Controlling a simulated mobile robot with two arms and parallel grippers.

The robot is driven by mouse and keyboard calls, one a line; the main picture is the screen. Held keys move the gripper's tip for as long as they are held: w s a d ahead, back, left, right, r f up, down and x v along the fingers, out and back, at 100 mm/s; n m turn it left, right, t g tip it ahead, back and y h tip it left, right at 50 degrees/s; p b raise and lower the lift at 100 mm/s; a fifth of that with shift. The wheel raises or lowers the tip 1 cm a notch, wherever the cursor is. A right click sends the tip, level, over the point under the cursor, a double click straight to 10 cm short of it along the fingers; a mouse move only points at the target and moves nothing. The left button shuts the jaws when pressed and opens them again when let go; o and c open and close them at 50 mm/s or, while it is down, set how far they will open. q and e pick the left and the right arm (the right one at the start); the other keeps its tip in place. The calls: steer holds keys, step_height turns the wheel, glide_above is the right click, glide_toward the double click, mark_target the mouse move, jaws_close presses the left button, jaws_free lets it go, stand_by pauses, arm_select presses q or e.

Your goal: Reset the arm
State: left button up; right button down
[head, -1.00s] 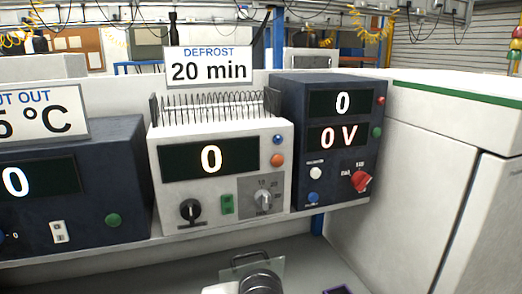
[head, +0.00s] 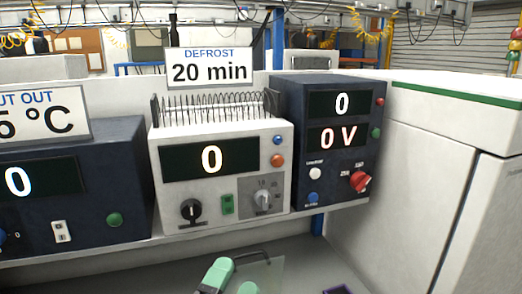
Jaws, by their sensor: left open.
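My left gripper (head: 232,283) shows at the bottom edge of the head view, low over the grey work surface (head: 190,262). Its two pale green fingertips are apart, with nothing seen between them. It is below and in front of the white device, beside a clear plate (head: 268,274) with a dark handle. The rest of my left arm is cut off by the frame. My right gripper is not in view.
A white device (head: 275,150) reading 0 stands on a shelf under a "DEFROST 20 min" sign (head: 209,67). A dark blue unit (head: 290,100) is to its right, another dark unit (head: 120,160) to its left. A white cabinet (head: 400,180) bounds the right.

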arm_select(q)
steer(key=a+f+n+g+y, duration=0.4)
steer(key=a+f+n+y, duration=0.35)
steer(key=f+n, duration=0.2)
steer(key=s+a+f+n+g+y, duration=0.1)
steer(key=s+a+f+n+g, duration=0.35)
steer(key=s+f+g, duration=0.4)
steer(key=s+a+f+n+g+y, duration=0.1)
steer(key=s+a+f+n+g, duration=0.3)
steer(key=s+f, duration=0.65)
step_height(320, 180, down, 27)
steer(key=s+m+g+b, duration=0.1)
steer(key=g+b, duration=0.1)
steer(key=b, duration=0.3)
steer(key=s+a+f+b, duration=0.1)
steer(key=s+f+b, duration=0.1)
steer(key=s+f, duration=0.6)
steer(key=s+a+f+b, duration=0.2)
steer(key=s+f, duration=0.7)
steer(key=f, duration=0.5)
steer(key=shift+f+m+g+b, duration=0.3)
steer(key=shift+f+g+b, duration=0.1)
steer(key=shift+g+b, duration=0.1)
steer(key=shift+a, duration=0.1)
steer(key=shift+c, duration=0.2)
